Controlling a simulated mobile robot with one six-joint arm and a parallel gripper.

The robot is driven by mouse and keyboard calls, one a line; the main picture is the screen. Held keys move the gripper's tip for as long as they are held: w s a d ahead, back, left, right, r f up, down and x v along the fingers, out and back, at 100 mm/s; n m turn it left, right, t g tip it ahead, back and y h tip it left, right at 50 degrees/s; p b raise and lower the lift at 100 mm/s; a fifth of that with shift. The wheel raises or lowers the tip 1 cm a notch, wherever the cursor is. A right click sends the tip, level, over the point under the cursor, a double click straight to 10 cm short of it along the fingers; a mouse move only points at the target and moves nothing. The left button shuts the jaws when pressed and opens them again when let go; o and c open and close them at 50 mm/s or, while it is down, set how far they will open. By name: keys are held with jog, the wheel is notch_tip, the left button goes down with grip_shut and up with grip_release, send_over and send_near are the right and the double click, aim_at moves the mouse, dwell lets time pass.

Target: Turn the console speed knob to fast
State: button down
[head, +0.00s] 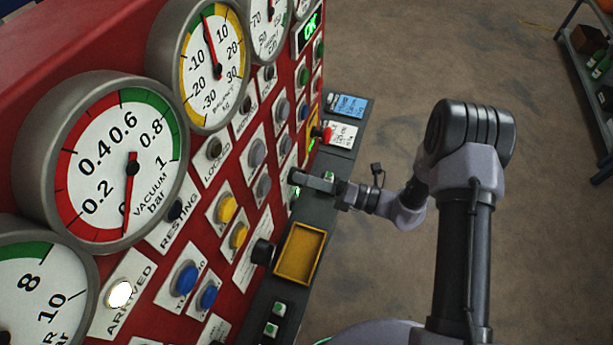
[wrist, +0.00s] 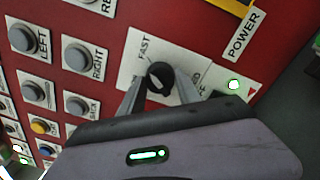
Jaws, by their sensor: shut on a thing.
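The speed knob (wrist: 158,77) is a black round knob on a white plate on the red console, seen in the wrist view. The plate reads FAST (wrist: 144,47) at its upper left; the lettering at its lower right is partly covered by my finger. My gripper (wrist: 160,88) is shut on the knob, one finger on each side. A pale line on the knob is small, and I cannot tell its exact setting. In the head view my gripper (head: 293,177) reaches the console face from the right, and the knob is hidden behind it.
LEFT (wrist: 24,38) and RIGHT (wrist: 77,53) grey buttons sit left of the knob. A yellow tray (head: 300,254) lies on the console ledge. Open floor lies right of the console.

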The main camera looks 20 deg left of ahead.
dwell(0.3)
jog(key=c, duration=0.8)
grip_release()
jog(key=shift+c, duration=0.2)
jog(key=shift+d, duration=0.1)
jog(key=s+d+p, duration=0.1)
jog(key=d, duration=1.6)
jog(key=shift+f+p, duration=0.3)
jog(key=shift+f, duration=0.05)
jog(key=shift+d, duration=0.1)
